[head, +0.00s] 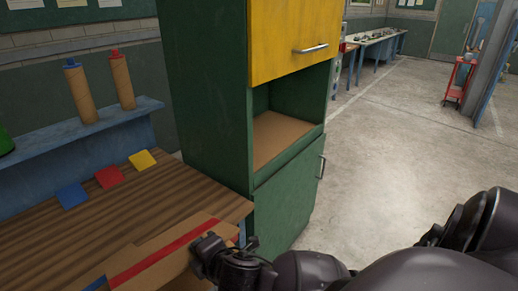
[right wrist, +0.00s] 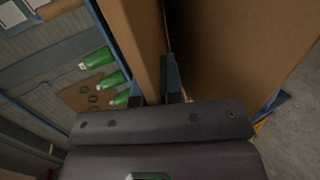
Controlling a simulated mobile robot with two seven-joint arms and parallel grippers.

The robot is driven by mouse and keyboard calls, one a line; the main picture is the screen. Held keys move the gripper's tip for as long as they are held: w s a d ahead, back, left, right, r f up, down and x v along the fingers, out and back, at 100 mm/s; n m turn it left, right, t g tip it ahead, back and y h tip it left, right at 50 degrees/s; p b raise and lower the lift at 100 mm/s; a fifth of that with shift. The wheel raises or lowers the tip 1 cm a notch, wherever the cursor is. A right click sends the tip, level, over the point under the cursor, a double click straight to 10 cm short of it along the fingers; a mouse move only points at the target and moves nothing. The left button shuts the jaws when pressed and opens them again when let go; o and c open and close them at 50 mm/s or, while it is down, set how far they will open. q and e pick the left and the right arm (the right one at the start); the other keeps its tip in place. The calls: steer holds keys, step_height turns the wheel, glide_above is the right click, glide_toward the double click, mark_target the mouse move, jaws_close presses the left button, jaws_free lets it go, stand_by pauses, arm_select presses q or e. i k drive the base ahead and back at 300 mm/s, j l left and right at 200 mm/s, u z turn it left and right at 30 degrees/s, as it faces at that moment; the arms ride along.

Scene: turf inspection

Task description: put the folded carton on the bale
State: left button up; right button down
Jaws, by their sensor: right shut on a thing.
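The folded carton (head: 150,262) is a flat brown piece with a red stripe and a blue stripe, at the bottom left of the head view, over the front of the wooden worktop. My right gripper (head: 213,254) is shut on its right end. In the right wrist view, brown board (right wrist: 235,45) fills much of the upper right, and the fingers (right wrist: 162,85) close at its edge. The carton's lower part is cut off by the head picture's edge. I see no bale in either view. My left gripper is not in view.
The worktop (head: 110,215) holds blue, red and yellow cards (head: 109,176). Behind it, a blue ledge (head: 90,140) carries two capped brown rolls (head: 80,92). A green cabinet (head: 205,80) with an open bay stands close ahead. Clear concrete floor (head: 400,125) lies to the right.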

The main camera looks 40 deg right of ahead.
mark_target(277, 125)
steer(key=l+z, duration=0.25)
steer(key=z, duration=0.2)
steer(key=i+l+z, duration=0.1)
steer(key=z, duration=0.3)
steer(key=i+l+z, duration=0.1)
steer(key=l+z, duration=0.2)
steer(key=z, duration=0.15)
steer(key=i+l+z, duration=0.15)
steer(key=z, duration=0.3)
steer(key=i+l+z, duration=0.1)
steer(key=z, duration=0.3)
steer(key=i+z, duration=0.2)
steer(key=z, duration=0.25)
steer(key=i+l+u, duration=0.45)
steer(key=i, duration=0.25)
steer(key=i+u, duration=0.1)
steer(key=u, duration=0.3)
steer(key=i+u, duration=0.1)
steer(key=u, duration=0.25)
steer(key=i+u, duration=0.1)
steer(key=u, duration=0.3)
steer(key=i+u, duration=0.15)
steer(key=u, duration=0.2)
steer(key=i+u, duration=0.1)
steer(key=u, duration=0.25)
steer(key=i+l+u, duration=0.15)
steer(key=u, duration=0.15)
steer(key=i+u, duration=0.1)
steer(key=i, duration=0.15)
